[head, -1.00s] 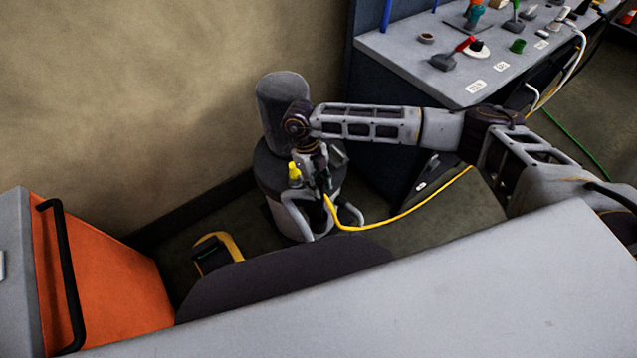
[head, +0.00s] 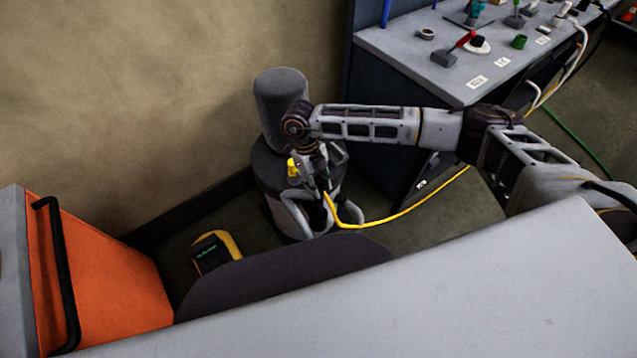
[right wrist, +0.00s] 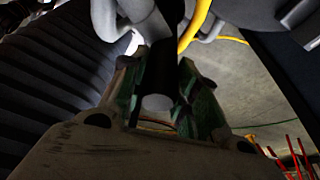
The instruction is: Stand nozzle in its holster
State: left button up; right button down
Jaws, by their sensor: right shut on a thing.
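My right gripper (head: 318,172) is in front of a dark round canister unit (head: 282,95) by the wall. In the right wrist view the gripper (right wrist: 165,105) has its green-padded fingers shut on a dark, tube-like part, which I take to be the nozzle (right wrist: 156,102). A yellow hose (head: 400,213) runs to the spot just below the gripper; it also shows in the right wrist view (right wrist: 197,22). Pale grey bent tubes (head: 350,212) stand at the canister's base. I cannot tell which part is the holster, or whether the nozzle touches it. My left gripper is not in view.
A yellow part (head: 293,167) sits on the canister's side. A yellow and black device (head: 215,252) lies on the floor. An orange cabinet (head: 100,275) stands at left. A workbench (head: 440,60) with several tools is at upper right.

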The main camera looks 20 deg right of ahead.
jog(key=c, duration=1)
grip_release()
jog(key=shift+f, duration=0.1)
jog(key=shift+v, duration=4.05)
